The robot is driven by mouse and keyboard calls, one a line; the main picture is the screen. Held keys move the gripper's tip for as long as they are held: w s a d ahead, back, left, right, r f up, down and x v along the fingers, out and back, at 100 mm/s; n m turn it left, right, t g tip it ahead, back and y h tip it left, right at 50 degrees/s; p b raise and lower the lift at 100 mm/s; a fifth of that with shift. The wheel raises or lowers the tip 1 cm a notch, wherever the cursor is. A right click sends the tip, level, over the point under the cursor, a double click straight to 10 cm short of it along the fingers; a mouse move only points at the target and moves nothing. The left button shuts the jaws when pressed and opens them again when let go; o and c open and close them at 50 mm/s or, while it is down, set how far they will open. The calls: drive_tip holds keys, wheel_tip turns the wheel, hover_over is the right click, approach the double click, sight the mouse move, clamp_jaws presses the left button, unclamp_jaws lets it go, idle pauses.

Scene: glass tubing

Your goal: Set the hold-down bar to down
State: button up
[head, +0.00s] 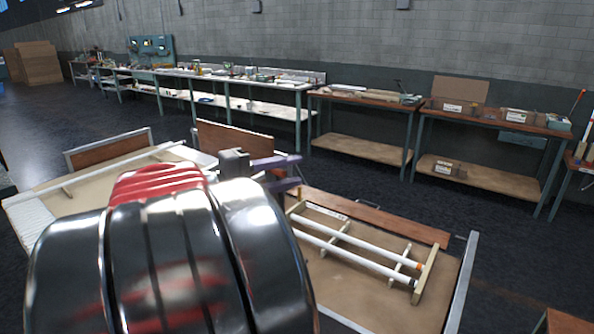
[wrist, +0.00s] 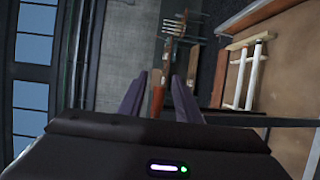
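A wooden rack on the cart bed holds two long white tubes (head: 352,250), one with an orange end. A light wooden bar (head: 426,274) crosses the rack's right end. I cannot tell for certain which piece is the hold-down bar, or its position. The tubes also show in the wrist view (wrist: 246,75), at the right. My gripper (head: 288,173) is up in the air, left of and above the rack, partly hidden behind my arm. In the wrist view its two purple fingers (wrist: 159,97) stand apart with nothing between them.
A second low table (head: 75,200) with a long pale bar stands at the left. Workbenches (head: 365,99) with boxes and tools line the grey wall. Metal rails (head: 462,275) edge the tube cart. Dark floor lies open between carts and benches.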

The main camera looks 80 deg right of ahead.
drive_tip(key=shift+x, duration=1.2)
clamp_jaws()
drive_tip(key=shift+f, duration=0.1)
